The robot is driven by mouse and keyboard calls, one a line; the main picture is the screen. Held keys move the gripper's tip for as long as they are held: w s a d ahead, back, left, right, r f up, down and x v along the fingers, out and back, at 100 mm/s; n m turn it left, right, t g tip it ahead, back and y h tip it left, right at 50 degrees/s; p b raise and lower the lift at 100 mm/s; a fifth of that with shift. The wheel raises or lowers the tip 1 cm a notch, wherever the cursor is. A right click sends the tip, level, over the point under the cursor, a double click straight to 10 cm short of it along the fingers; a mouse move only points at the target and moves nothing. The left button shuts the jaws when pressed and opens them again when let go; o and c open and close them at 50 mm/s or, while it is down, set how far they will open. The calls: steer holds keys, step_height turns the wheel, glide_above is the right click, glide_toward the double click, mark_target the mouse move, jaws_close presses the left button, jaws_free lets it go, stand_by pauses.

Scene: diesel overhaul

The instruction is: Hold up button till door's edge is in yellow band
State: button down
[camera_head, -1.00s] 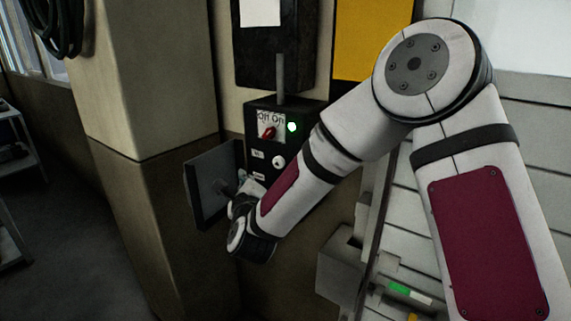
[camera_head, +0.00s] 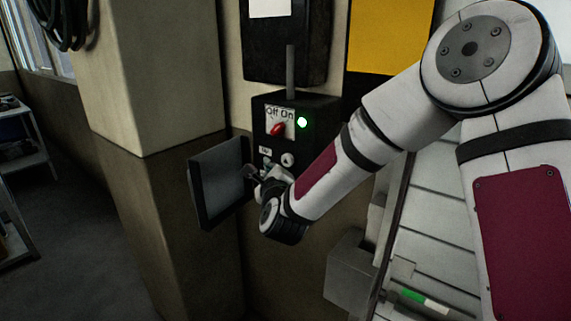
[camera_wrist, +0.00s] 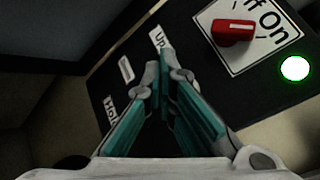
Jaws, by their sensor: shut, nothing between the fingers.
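The black control box (camera_head: 265,115) on the wall bears a red Off/On switch (camera_head: 278,128), turned toward On, and a lit green lamp (camera_head: 303,123). Below them are a small white label (camera_head: 265,151) and a round white button (camera_head: 288,160). My gripper (camera_wrist: 166,75) is shut and empty, its tips at the box face near the "Up" label (camera_wrist: 157,38). The tips hide the spot beside that label, so I cannot tell whether they touch a button. A "Hold" label (camera_wrist: 112,108) lies lower left. The slatted door (camera_head: 450,235) is partly visible; its edge against a yellow band cannot be made out.
A dark flat panel (camera_head: 218,185) juts out left of my gripper. A pillar (camera_head: 150,75) stands further left. A grey housing (camera_head: 350,275) and a green-and-white strip (camera_head: 425,300) sit beside the door. A yellow panel (camera_head: 390,35) hangs above.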

mark_target(288, 160)
steer(key=shift+w+d, duration=0.65)
steer(key=shift+w, duration=0.2)
steer(key=shift+w+d, duration=0.1)
steer(key=shift+d, duration=0.05)
stand_by(0.8)
steer(key=shift+w+d, duration=0.15)
steer(key=shift+w, duration=0.1)
